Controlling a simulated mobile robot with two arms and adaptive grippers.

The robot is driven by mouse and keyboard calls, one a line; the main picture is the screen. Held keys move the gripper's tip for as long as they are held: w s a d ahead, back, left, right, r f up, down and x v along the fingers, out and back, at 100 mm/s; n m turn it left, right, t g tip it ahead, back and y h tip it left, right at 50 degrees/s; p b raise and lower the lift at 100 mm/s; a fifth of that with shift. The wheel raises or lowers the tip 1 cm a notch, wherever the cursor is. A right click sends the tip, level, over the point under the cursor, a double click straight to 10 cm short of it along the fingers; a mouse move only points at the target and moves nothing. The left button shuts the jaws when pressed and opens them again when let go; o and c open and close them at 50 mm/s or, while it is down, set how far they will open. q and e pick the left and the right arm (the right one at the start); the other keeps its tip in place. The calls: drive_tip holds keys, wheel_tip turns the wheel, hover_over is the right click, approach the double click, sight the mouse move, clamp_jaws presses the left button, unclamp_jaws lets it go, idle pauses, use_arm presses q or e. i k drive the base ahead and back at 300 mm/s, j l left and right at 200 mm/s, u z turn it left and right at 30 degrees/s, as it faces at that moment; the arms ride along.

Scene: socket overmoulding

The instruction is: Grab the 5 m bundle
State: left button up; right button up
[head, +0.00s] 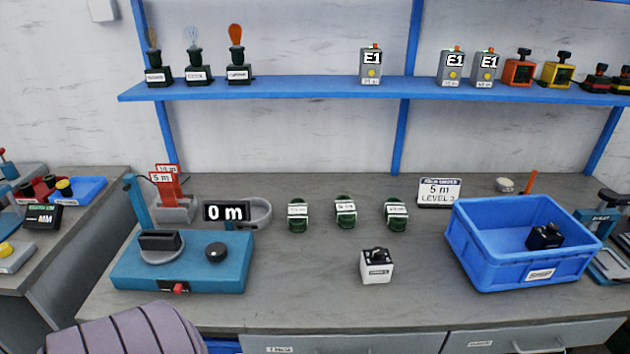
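Three dark green bundles with white labels stand in a row on the grey bench: a left one (298,224), a middle one (345,218) and a right one (395,223). Their labels are too small to read, so I cannot tell which is the 5 m bundle. Neither of my grippers is in view.
A teal machine (180,275) stands left, beside a display (227,211) reading "0 m". A white block (376,268) stands in front of the bundles. A blue crate (480,262) at right holds a black part (545,236). A blue shelf (320,90) runs above. The front middle is mostly clear.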

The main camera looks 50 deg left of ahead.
sight(345, 215)
drive_tip(key=u, duration=1.3)
